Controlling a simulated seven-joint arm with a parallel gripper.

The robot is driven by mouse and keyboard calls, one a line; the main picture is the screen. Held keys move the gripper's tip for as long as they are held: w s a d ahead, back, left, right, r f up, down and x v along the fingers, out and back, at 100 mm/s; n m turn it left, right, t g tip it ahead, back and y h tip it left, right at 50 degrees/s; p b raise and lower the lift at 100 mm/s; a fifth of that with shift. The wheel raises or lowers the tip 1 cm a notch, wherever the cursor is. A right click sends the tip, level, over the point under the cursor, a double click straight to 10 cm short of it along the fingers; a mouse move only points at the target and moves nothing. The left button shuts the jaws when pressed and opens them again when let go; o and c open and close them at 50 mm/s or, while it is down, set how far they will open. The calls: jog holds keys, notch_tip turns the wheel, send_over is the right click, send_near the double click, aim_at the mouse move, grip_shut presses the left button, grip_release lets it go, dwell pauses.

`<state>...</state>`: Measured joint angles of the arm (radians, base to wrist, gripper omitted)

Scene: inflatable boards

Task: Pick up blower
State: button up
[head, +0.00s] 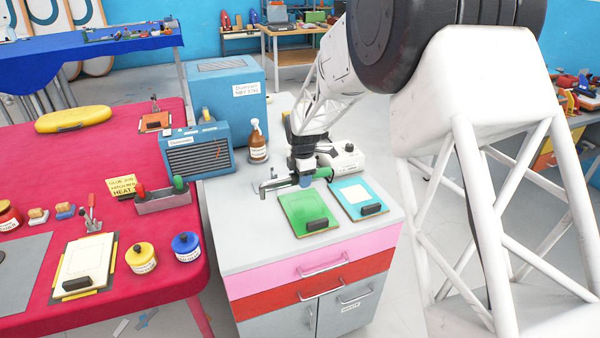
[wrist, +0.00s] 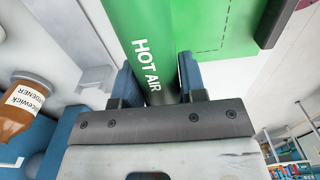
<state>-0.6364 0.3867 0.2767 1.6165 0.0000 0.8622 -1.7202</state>
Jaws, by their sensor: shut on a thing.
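The blower is a green hand tool with a dark metal nozzle (head: 274,185) pointing left in the head view, over the grey cabinet top (head: 235,235). Its green body (head: 325,172) shows right of my gripper (head: 305,180). In the wrist view the green body, lettered "HOT AIR" (wrist: 147,65), lies between the two blue fingers of my gripper (wrist: 158,78). The fingers are shut on it. My gripper hides part of the blower, and I cannot tell whether it touches the cabinet top.
A green clipboard (head: 298,210) and a blue clipboard (head: 345,190) lie just in front of the blower. A brown bottle (head: 257,145) and a blue heater (head: 200,150) stand behind left. A white device (head: 347,160) sits right. The cabinet's front left top is clear.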

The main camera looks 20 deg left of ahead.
jog(key=shift+s+d+r, duration=0.15)
jog(key=shift+s+d, duration=0.65)
jog(key=shift+s, duration=0.25)
jog(key=w+d+r+m, duration=0.3)
jog(key=w+d+r, duration=0.1)
jog(key=d, duration=0.5)
jog(key=w+d+r+m, duration=0.3)
jog(key=d+r, duration=0.3)
jog(key=d, duration=0.3)
jog(key=w+d+r+m, duration=0.3)
jog(key=w+d+r, duration=0.2)
jog(key=d, duration=0.5)
jog(key=shift+w, duration=0.15)
notch_tip(320, 180, down, 12)
dwell(0.4)
jog(key=shift+f, duration=0.15)
dwell(2.9)
